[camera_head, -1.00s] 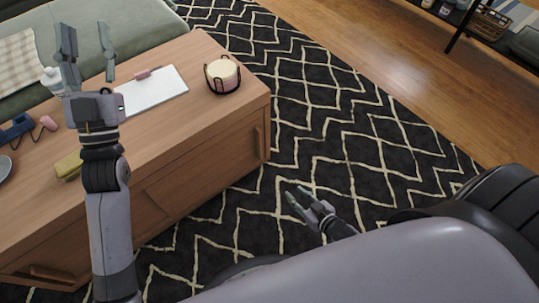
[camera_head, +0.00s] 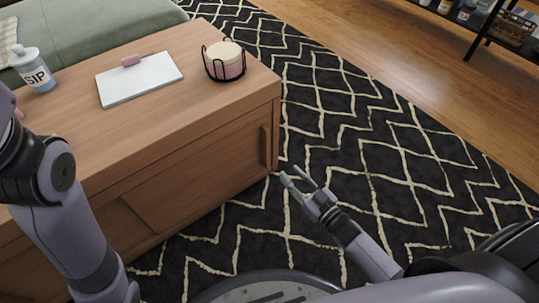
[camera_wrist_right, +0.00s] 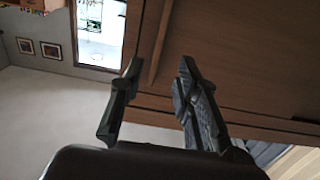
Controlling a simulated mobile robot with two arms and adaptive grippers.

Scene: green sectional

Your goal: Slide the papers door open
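A low wooden cabinet (camera_head: 160,75) stands at the left in the head view. Its front has a door panel (camera_head: 215,175) with a short upright handle (camera_head: 265,147) near its right end. I cannot tell which door is the papers door. My right gripper (camera_head: 290,171) is open and empty, just right of the handle and a little below it. In the right wrist view the open fingers (camera_wrist_right: 160,65) face the wooden front, with a handle-like strip (camera_wrist_right: 158,45) between their directions; contact cannot be told. My left arm is at the left edge, its gripper out of frame.
On the cabinet top are a candle in a black wire holder (camera_head: 224,63), a white clipboard (camera_head: 140,82) and a SIP bottle (camera_head: 36,72). A dark patterned rug (camera_head: 370,150) gives free floor at the right. A shelf (camera_head: 490,28) stands far right.

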